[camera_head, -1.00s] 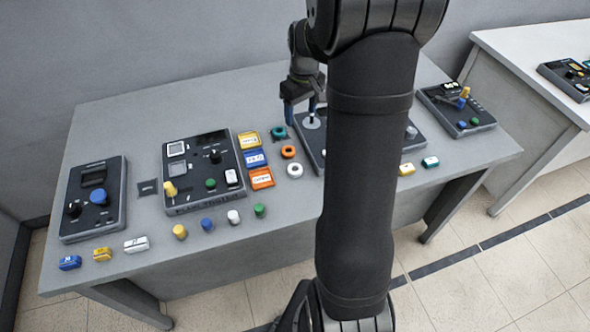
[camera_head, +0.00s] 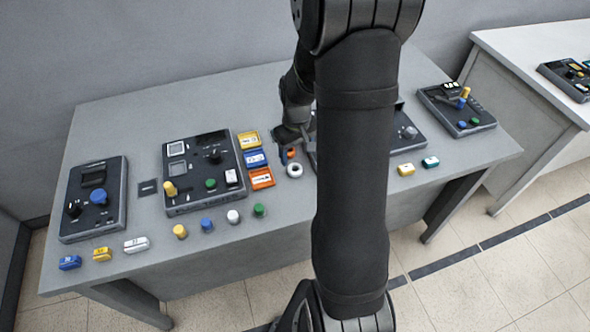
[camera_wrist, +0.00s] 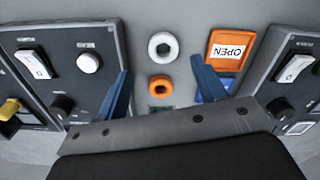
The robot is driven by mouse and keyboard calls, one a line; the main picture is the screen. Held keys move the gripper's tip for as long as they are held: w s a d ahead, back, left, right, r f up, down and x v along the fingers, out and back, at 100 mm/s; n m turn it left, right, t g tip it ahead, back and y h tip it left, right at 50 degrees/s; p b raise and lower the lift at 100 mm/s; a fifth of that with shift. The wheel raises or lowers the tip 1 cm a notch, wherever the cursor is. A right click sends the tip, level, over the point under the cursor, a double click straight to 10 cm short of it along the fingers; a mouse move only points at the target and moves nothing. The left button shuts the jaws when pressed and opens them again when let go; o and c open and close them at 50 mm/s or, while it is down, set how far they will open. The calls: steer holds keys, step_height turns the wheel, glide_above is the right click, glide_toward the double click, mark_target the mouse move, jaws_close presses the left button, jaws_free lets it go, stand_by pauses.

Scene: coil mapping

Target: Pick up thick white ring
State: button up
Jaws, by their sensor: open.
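The thick white ring (camera_head: 294,170) lies flat on the grey table, just right of the orange label block. It also shows in the wrist view (camera_wrist: 162,47), beyond the fingertips and about midway between them. My gripper (camera_wrist: 159,80) is open, with blue fingers pointing down and nothing held between them. In the head view my gripper (camera_head: 287,150) is just behind the white ring, over the orange ring. The orange ring (camera_wrist: 161,84) lies between the fingers in the wrist view. A teal ring (camera_wrist: 160,108) is mostly hidden by the gripper body.
An orange block (camera_head: 261,178), a blue block (camera_head: 255,159) and a yellow block (camera_head: 248,140) stand left of the rings. A control panel (camera_head: 202,170) lies farther left. Another panel (camera_head: 407,132) is right, partly behind my arm. Several knobs line the table's front.

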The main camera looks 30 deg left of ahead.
mark_target(294, 171)
steer(key=shift+s+a+f, duration=0.1)
steer(key=shift+a+f, duration=0.05)
steer(key=shift+f, duration=1.3)
steer(key=shift+s+a+f, duration=0.1)
steer(key=shift+a+f, duration=0.05)
steer(key=shift+f, duration=1.25)
steer(key=shift+c, duration=0.4)
steer(key=c, duration=1)
